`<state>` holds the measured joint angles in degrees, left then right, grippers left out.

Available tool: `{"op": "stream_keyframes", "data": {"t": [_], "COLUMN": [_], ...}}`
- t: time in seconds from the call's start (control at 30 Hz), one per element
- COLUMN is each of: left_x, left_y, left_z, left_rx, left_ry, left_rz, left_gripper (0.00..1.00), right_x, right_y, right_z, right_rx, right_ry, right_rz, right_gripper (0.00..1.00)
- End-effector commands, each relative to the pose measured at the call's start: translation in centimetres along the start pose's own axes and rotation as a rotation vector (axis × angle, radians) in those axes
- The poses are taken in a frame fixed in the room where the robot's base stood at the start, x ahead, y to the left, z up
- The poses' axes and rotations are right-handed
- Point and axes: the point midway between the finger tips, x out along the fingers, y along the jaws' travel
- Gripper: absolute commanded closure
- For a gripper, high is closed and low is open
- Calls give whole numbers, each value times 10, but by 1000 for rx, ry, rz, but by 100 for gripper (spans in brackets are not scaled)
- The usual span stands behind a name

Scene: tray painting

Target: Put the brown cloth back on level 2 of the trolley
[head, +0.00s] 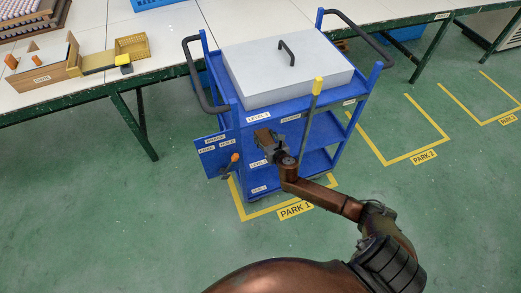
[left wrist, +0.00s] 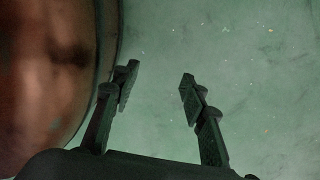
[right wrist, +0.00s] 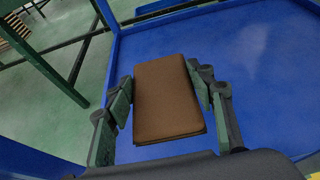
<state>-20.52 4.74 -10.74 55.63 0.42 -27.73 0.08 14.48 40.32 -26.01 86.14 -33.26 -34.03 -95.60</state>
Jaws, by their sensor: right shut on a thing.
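The blue trolley (head: 232,100) stands at the PARK 1 marking, with labelled levels on its front. My right gripper (head: 269,146) is at the trolley's front, near the LEVEL 2 label (head: 258,163). It is shut on the folded brown cloth (right wrist: 167,98), which lies between both fingers in the right wrist view. A blue shelf surface (right wrist: 255,60) spreads beneath and around the cloth; I cannot tell whether the cloth touches it. My left gripper (left wrist: 156,85) is open and empty above the green floor, seen only in the left wrist view.
A grey lidded box (head: 285,75) covers the trolley's top. A yellow-tipped post (head: 311,120) rises at its front right, close to my right wrist. White tables (head: 140,40) stand behind; floor to the right is clear.

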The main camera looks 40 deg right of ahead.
Motion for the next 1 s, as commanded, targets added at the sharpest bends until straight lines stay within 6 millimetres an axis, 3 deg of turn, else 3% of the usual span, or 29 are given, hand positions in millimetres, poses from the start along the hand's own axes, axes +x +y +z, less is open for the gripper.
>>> {"op": "stream_keyframes", "data": {"t": [0.4,0.77,1.0], "left_x": [-31,-53,-84], "left_y": [-2,-4,4], "left_z": [-62,-84,-105], "left_rx": [-31,-41,-42], "left_ry": [7,9,10], "left_rz": [3,4,15], "left_gripper": [60,60,60], "right_x": [20,27,35], "right_y": [0,0,0], "right_z": [-51,-66,-88], "right_rx": [1,0,0], "right_ry": [5,3,4], "right_rz": [-1,0,-1], "right_gripper": [76,76,76]}}
